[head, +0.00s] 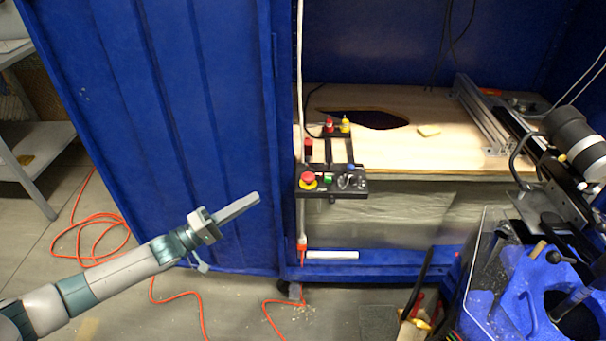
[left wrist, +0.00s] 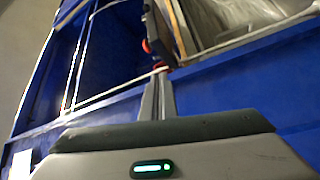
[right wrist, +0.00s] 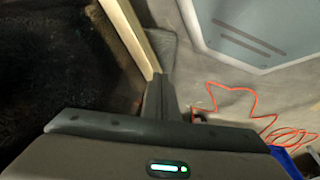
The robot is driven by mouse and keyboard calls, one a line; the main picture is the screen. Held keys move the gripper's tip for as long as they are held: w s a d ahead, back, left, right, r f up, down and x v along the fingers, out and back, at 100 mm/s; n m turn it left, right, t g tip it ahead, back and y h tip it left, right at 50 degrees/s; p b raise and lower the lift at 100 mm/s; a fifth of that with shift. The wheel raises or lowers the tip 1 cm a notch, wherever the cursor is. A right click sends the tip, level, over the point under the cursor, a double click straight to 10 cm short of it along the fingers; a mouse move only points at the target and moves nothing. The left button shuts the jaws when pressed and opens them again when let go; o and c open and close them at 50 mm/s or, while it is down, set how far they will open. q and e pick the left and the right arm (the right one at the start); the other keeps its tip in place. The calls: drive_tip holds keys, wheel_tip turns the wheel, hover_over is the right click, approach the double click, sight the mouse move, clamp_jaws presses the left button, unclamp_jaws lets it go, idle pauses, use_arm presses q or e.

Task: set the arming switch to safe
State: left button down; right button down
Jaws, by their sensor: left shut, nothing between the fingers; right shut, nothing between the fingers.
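A dark control panel (head: 333,194) stands at the front of the blue cabinet in the head view. It carries a red mushroom button (head: 308,178), a green button (head: 328,181), a blue knob (head: 351,167) and small metallic switches (head: 352,182). I cannot tell which is the arming switch or how it is set. My left gripper (head: 255,197) is shut and empty, left of and slightly below the panel, apart from it. Its closed fingers also show in the left wrist view (left wrist: 161,78). My right gripper (right wrist: 160,84) is shut and empty in the right wrist view, away from the panel.
The blue cabinet door (head: 160,120) stands open behind my left arm. A wooden board (head: 400,110) with a dark cutout lies inside the cabinet. A white tube (head: 332,255) lies low at the front. Orange cable (head: 90,235) is on the floor. Blue equipment (head: 530,290) crowds the right.

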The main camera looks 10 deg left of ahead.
sight(307, 167)
use_arm(q)
drive_tip(key=shift+r, duration=0.5)
use_arm(e)
drive_tip(key=shift+r, duration=0.25)
use_arm(q)
drive_tip(key=shift+w+d, duration=0.1)
